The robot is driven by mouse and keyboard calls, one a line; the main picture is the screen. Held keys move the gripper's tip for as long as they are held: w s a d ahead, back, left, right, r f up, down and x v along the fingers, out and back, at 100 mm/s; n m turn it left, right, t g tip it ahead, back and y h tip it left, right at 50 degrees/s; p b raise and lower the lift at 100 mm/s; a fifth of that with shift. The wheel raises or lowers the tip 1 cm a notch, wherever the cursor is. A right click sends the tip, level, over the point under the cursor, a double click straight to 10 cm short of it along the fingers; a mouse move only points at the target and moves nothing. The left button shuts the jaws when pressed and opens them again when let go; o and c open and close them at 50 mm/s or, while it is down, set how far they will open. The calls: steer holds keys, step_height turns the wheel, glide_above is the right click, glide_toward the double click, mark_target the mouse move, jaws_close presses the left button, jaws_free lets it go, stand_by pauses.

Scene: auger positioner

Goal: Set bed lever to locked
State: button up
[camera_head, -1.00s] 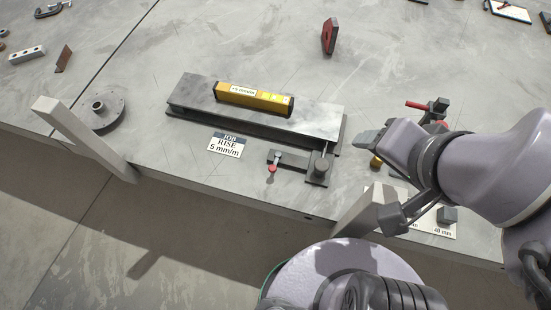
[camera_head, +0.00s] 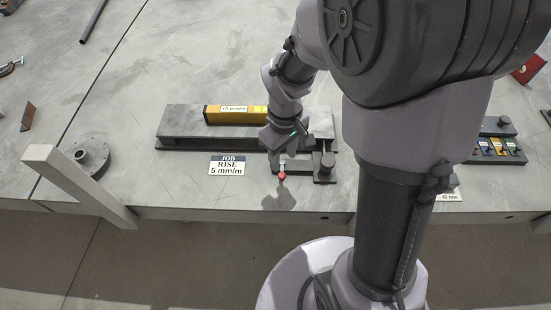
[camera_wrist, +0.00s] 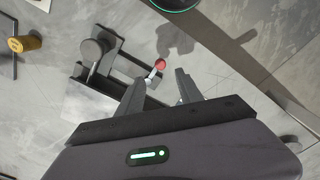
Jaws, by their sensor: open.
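The bed lever (camera_head: 282,174) is a short arm with a red knob, at the front of the bed near its right end. The red knob (camera_wrist: 160,64) also shows in the wrist view, on a pale stem. The grey bed (camera_head: 180,120) is a long plate with a yellow level (camera_head: 225,115) on top. My gripper (camera_head: 278,140) is above the lever, pointing down. In the wrist view my gripper (camera_wrist: 160,78) is open, its two fingers apart on either side of the lever's line, with the knob just beyond the tips. Contact cannot be told.
A dark round knob (camera_wrist: 93,48) on a block stands beside the lever. A sign (camera_head: 227,165) reads "JOB RISE 5 mm/m". A flanged disc (camera_head: 92,157) and a grey post (camera_head: 75,180) are at the left. The table front is clear.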

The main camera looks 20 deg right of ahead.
mark_target(282, 175)
step_height(282, 175, down, 8)
steer(key=b, duration=0.3)
steer(key=shift+r, duration=0.1)
jaws_close()
stand_by(1.2)
